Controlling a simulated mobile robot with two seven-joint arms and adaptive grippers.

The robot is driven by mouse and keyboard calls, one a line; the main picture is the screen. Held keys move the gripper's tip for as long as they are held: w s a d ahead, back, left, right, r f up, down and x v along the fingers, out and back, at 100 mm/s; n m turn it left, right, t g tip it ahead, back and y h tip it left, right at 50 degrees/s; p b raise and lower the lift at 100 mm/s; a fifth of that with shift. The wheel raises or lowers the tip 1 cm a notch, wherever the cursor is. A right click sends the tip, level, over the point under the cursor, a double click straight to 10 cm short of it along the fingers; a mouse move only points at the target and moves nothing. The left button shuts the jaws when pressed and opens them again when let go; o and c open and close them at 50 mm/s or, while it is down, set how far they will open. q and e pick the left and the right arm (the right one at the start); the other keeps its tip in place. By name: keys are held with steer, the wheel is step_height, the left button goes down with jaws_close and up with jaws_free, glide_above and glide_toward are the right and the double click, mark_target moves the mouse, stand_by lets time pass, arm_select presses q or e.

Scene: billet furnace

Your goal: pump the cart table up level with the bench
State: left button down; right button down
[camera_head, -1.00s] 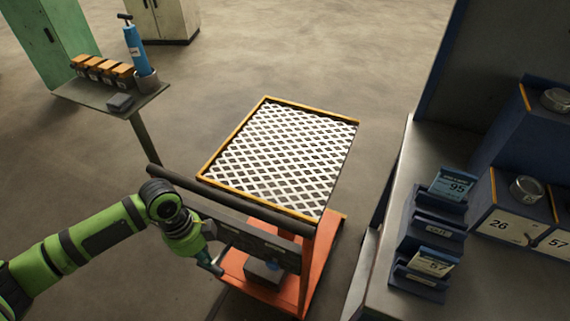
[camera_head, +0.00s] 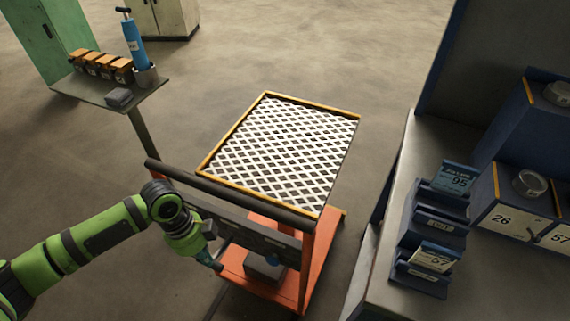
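The cart table (camera_head: 205,168) has an orange-rimmed top with a white diamond lattice over a dark surface. It stands left of the grey bench (camera_head: 391,222), with a gap of floor between them. I cannot tell the exact height difference between the two tops. A dark push bar (camera_head: 240,194) crosses the cart's near side above an orange lower deck (camera_head: 235,262). A dark box with a bluish part (camera_head: 265,265) sits on that deck. My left gripper (camera_head: 217,266) points down at the cart's near left, below the bar; its fingers are small and dark. My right gripper is not in view.
A side stand (camera_head: 150,97) at the back left carries orange-topped boxes (camera_head: 101,66), a blue cylinder (camera_head: 134,40) and a grey block (camera_head: 118,97). Blue card holders (camera_head: 432,225) and numbered boxes (camera_head: 512,222) stand on the bench. The floor behind the cart is clear.

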arm_select(q)
step_height(320, 180, down, 7)
steer(key=b, duration=0.3)
steer(key=shift+s+a, duration=0.15)
steer(key=shift+s, duration=0.3)
steer(key=shift+r, duration=0.15)
steer(key=r+p, duration=0.2)
steer(key=r, duration=0.1)
steer(key=r+p, duration=0.2)
steer(key=p, duration=0.1)
steer(key=w+r+p, duration=0.1)
steer(key=r+p, duration=0.2)
steer(key=shift+r, duration=0.3)
steer(key=shift+f, duration=0.1)
stand_by(0.5)
steer(key=s+r+p, duration=0.1)
steer(key=p, duration=0.1)
steer(key=s+r+p, duration=0.1)
steer(key=r+p, duration=0.1)
steer(key=s+a+r+p, duration=0.1)
steer(key=r+p, duration=0.1)
steer(key=shift+p, duration=0.35)
